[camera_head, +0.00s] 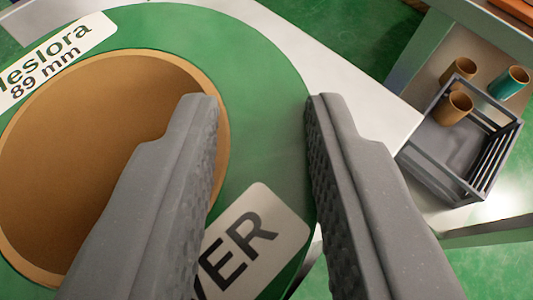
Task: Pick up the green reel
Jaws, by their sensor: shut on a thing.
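The green reel (265,115) fills the left of the view. It is a broad green ring around a brown cardboard core (90,140) with a wide round opening. White labels on its face read "leslora 89 mm" and, partly covered, "VER". My gripper (262,100) is shut on the right side of the ring. The left finger reaches into the core opening and the right finger lies along the outer edge. The reel's left and lower parts are cut off by the frame.
A white surface (385,118) lies below and behind the reel. To the right, a grey crate (412,160) stands with a brown cup-like core in it. Another brown core (460,68) and a teal one (510,82) are beside it. The floor (345,30) is green.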

